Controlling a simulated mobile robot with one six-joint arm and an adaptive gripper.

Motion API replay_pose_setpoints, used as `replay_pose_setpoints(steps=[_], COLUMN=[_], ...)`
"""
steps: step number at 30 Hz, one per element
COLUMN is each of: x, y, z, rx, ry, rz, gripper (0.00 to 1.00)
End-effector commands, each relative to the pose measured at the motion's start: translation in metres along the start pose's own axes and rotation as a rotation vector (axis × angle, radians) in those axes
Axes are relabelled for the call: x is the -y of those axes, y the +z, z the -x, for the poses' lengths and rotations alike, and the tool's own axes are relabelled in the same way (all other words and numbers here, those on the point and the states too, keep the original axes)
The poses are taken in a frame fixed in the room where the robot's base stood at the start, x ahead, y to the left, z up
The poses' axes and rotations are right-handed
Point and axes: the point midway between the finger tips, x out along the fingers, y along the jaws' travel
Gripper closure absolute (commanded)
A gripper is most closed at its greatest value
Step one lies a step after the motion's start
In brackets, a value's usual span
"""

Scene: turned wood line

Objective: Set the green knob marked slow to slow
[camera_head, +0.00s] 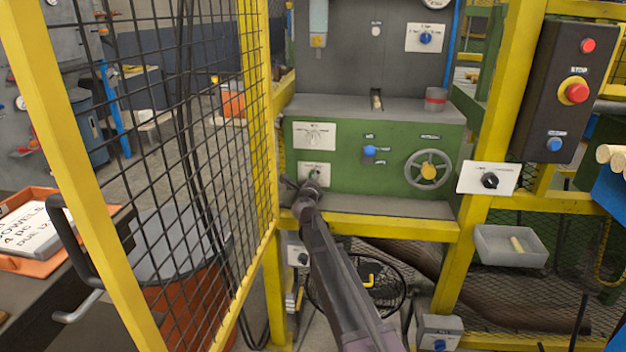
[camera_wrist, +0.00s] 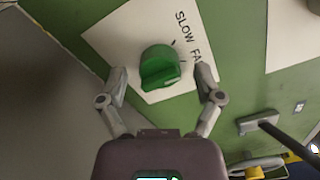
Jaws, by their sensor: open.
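The green knob (camera_wrist: 160,68) sits on a white plate (camera_wrist: 130,38) on the green machine front. The plate's lettering reads "SLOW" and then "FA", with the rest hidden by a finger. In the wrist view my gripper (camera_wrist: 162,82) is open, with one finger on each side of the knob. I cannot tell whether either finger touches it. The knob's raised grip bar points roughly sideways in that view, and which mark it is set to is unclear. In the head view my gripper (camera_head: 306,186) is at the plate (camera_head: 318,167) low on the machine, partly covering the knob (camera_head: 314,174).
A white plate with a pale dial (camera_head: 314,135) is above. A blue lever (camera_head: 370,151) and a handwheel (camera_head: 428,170) are to the right. A yellow-framed mesh guard (camera_head: 185,140) stands at left. A yellow rail (camera_head: 400,226) runs below the machine.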

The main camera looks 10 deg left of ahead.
Motion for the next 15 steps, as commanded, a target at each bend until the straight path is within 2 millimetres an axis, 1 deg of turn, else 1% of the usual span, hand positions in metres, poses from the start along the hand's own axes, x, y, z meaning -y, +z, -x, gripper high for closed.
replay_pose_setpoints(steps=[8, 15], x=[-0.0001, -0.0003], y=[-0.0002, -0.0003], z=[0.0006, 0.0006], rx=[0.0, 0.0], ry=[0.0, 0.0], rz=[-0.013, -0.086], gripper=[0.16, 0.16])
